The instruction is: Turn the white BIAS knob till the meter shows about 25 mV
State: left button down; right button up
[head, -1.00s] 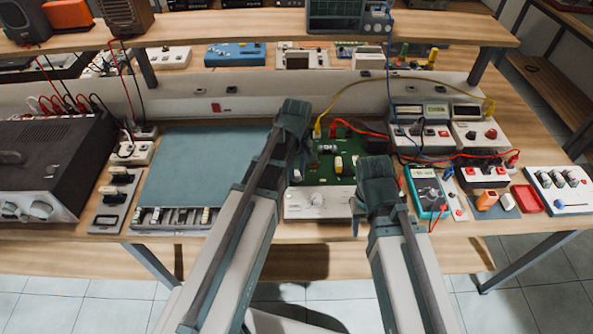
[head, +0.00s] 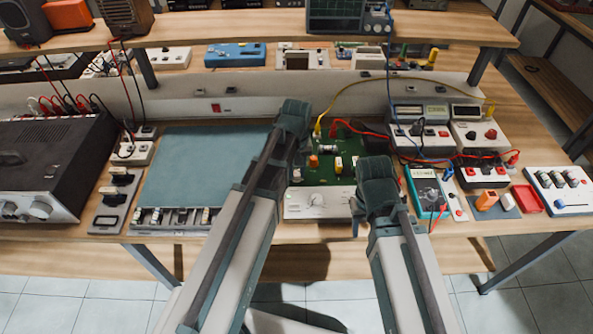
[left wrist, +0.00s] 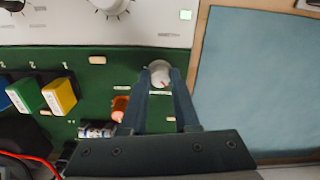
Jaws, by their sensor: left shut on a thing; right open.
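The white BIAS knob (left wrist: 160,70) sits on the green circuit board (left wrist: 120,65), near the edge beside the blue mat. In the left wrist view my left gripper (left wrist: 160,82) is shut on it, one finger on each side. A red mark shows on the knob. The knob also shows in the head view (head: 297,175), below the gripper. My right gripper (head: 357,213) is open and empty over the right front of the board's panel. A teal multimeter (head: 428,192) and meter boxes with displays (head: 436,112) stand to the right. Their readings are too small to read.
An orange part (left wrist: 120,108) and yellow and green blocks (left wrist: 60,96) stand on the board near the left gripper. A white panel (head: 318,203) with a large knob adjoins the board. Red and yellow leads run to the right. The blue mat (head: 200,165) is clear.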

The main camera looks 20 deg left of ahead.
pick_arm(q)
jog(key=m, duration=1.1)
jog(key=shift+m, duration=2)
jog(key=c, duration=0.6)
grip_release()
jog(key=shift+c, duration=0.2)
jog(key=shift+r, duration=0.1)
